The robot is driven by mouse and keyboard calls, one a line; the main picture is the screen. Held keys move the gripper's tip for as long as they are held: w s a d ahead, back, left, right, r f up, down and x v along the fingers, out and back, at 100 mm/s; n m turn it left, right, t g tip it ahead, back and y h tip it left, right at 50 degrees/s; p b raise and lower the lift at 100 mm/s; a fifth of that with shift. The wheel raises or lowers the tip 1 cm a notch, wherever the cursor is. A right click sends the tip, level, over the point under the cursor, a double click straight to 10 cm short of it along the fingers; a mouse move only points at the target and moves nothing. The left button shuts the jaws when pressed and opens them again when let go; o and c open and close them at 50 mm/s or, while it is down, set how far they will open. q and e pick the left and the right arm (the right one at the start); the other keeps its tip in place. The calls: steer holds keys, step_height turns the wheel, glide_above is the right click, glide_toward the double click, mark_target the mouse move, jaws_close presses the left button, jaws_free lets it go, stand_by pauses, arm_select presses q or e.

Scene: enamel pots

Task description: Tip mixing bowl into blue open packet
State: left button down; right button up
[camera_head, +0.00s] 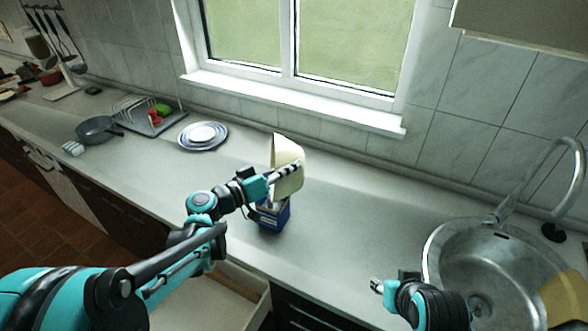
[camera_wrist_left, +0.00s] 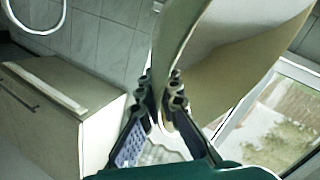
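The cream mixing bowl (camera_head: 286,168) is tipped steeply on its side above the blue open packet (camera_head: 273,215), which stands upright on the counter. The bowl fills the upper right of the left wrist view (camera_wrist_left: 240,65). My left gripper (camera_head: 293,170) is at the bowl's wall, and in the left wrist view its fingers (camera_wrist_left: 162,95) close on the bowl's edge from both sides. The packet's top is partly hidden by the bowl and my arm. My right gripper (camera_head: 380,287) is at the lower right, away from both; its fingers are too small to read.
A round metal sink (camera_head: 430,262) with a tall tap (camera_head: 540,170) is at the right. Stacked plates (camera_head: 203,135), a dish rack (camera_head: 140,112) and a pan (camera_head: 97,129) stand at the left. An open drawer (camera_head: 262,300) juts out below the counter. The counter right of the packet is clear.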

mark_target(277, 159)
arm_select(q)
steer(key=shift+s+a+r+n+t+h+b, duration=0.1)
steer(key=shift+a+r+n+t+h+b, duration=0.15)
steer(key=shift+a+b, duration=0.3)
steer(key=shift+s+a+r+n+t+h+b, duration=0.15)
steer(key=shift+a+n+t+b, duration=0.2)
steer(key=shift+a+b, duration=0.2)
steer(key=shift+s+a+r+n+t+h+b, duration=0.1)
steer(key=shift+a+n+t+h+b, duration=0.15)
steer(key=shift+a+b, duration=0.3)
steer(key=shift+r+p, duration=0.25)
steer(key=shift+p, duration=0.4)
steer(key=shift+r+m+g+y+p, duration=0.2)
steer(key=shift+m+g+y+p, duration=0.25)
steer(key=shift+p, duration=0.6)
steer(key=p, duration=0.2)
steer(key=m+g+y+p, duration=0.1)
steer(key=p, duration=0.1)
steer(key=shift+w+r+m+g+y+p, duration=0.1)
steer(key=shift+r+m+g+y+p, duration=0.2)
steer(key=shift+p, duration=0.35)
steer(key=shift+f+y, duration=0.1)
steer(key=shift+y, duration=0.2)
